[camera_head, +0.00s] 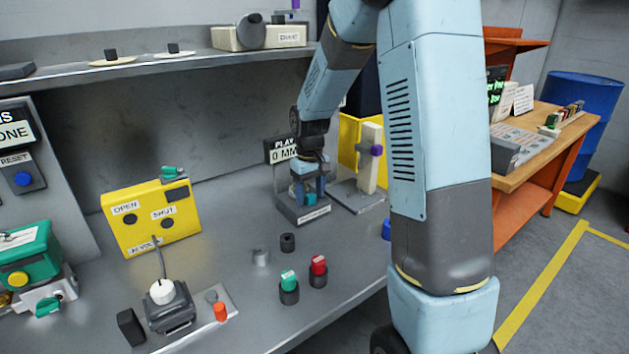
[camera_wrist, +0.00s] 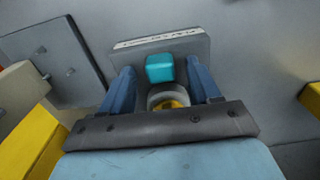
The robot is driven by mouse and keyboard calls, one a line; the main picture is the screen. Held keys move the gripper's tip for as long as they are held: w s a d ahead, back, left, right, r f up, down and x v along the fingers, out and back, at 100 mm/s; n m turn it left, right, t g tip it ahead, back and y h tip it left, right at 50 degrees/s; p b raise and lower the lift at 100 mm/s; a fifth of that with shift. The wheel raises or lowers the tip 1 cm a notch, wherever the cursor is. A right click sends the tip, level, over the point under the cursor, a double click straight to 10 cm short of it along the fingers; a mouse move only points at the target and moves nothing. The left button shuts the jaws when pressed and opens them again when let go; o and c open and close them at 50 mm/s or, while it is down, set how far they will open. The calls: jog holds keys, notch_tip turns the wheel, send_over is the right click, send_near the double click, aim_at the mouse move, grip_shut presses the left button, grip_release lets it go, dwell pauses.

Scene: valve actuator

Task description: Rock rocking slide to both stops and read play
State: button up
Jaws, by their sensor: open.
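The rocking slide fixture has a grey base (camera_head: 299,217) with a white label strip on its front. A teal block (camera_head: 310,199) sits on it, and a display reading "PLAY 0 MM" (camera_head: 284,150) stands behind. My gripper (camera_head: 311,193) is lowered over the fixture from above, and its fingers hide part of it. In the wrist view the teal block (camera_wrist: 160,68) lies between my open fingertips (camera_wrist: 162,76), with a gap on each side. A round grey part with a yellow centre (camera_wrist: 169,104) shows nearer the palm.
A stand with a cream post and purple knob (camera_head: 374,150) is close on the right. Red (camera_head: 318,266) and green (camera_head: 288,282) capped pieces stand in front. A yellow OPEN/SHUT box (camera_head: 150,217) is left. Bare bench lies between the box and fixture.

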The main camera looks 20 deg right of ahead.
jog(key=shift+f, duration=0.3)
jog(key=shift+c, duration=0.2)
jog(key=c, duration=0.9)
jog(key=o, duration=0.4)
jog(key=c, duration=0.4)
jog(key=shift+s+a, duration=0.15)
jog(key=shift+a, duration=0.3)
dwell(0.7)
jog(key=shift+w+d, duration=0.3)
jog(key=shift+d, duration=0.55)
dwell(2.4)
